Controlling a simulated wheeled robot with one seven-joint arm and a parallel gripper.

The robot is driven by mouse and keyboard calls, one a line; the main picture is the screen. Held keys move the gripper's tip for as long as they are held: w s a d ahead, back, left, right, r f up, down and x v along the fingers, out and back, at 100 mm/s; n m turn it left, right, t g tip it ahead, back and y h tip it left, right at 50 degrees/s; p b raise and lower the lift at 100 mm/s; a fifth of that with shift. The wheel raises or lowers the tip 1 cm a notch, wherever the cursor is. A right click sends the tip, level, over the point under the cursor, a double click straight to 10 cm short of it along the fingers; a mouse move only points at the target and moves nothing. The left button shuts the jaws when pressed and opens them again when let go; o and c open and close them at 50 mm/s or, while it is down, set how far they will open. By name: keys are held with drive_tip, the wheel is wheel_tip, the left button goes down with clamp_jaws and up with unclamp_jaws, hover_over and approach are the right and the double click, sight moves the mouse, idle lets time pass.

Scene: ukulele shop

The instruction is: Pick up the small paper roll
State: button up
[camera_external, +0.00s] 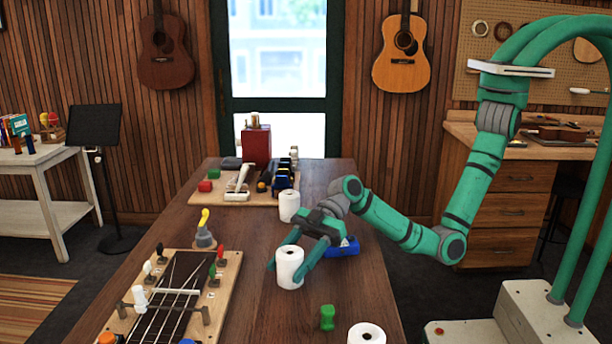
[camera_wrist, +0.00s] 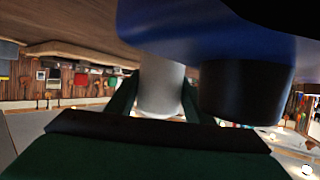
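Three white paper rolls stand upright on the wooden table. One roll (camera_external: 289,268) is at the table's middle, one (camera_external: 289,207) stands farther back, and one (camera_external: 366,335) is at the front, cut by the picture's edge. My gripper (camera_external: 288,268) is low over the table, with its green fingers spread on either side of the middle roll. In the wrist view, a pale roll (camera_wrist: 161,90) stands between my fingers (camera_wrist: 160,92). The fingers lie close to its sides; I cannot tell whether they press on it.
A blue object (camera_external: 343,247) lies just right of my gripper; a blue shape (camera_wrist: 190,35) and a black cylinder (camera_wrist: 245,92) loom close in the wrist view. A green object (camera_external: 327,318) stands in front. An instrument neck jig (camera_external: 175,290) is left, a loaded board (camera_external: 222,202) behind.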

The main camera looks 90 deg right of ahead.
drive_tip(key=c, duration=0.4)
drive_tip(key=shift+r, duration=0.15)
drive_tip(key=shift+r, duration=0.6)
drive_tip(key=s+d+r, duration=0.2)
drive_tip(key=s+r, duration=0.1)
drive_tip(key=s, duration=0.1)
drive_tip(key=s+d+r, duration=0.2)
drive_tip(key=s+r, duration=0.2)
drive_tip(key=s+d+r, duration=0.3)
drive_tip(key=s+r, duration=0.1)
drive_tip(key=shift+d+r, duration=0.1)
drive_tip(key=shift+r, duration=0.15)
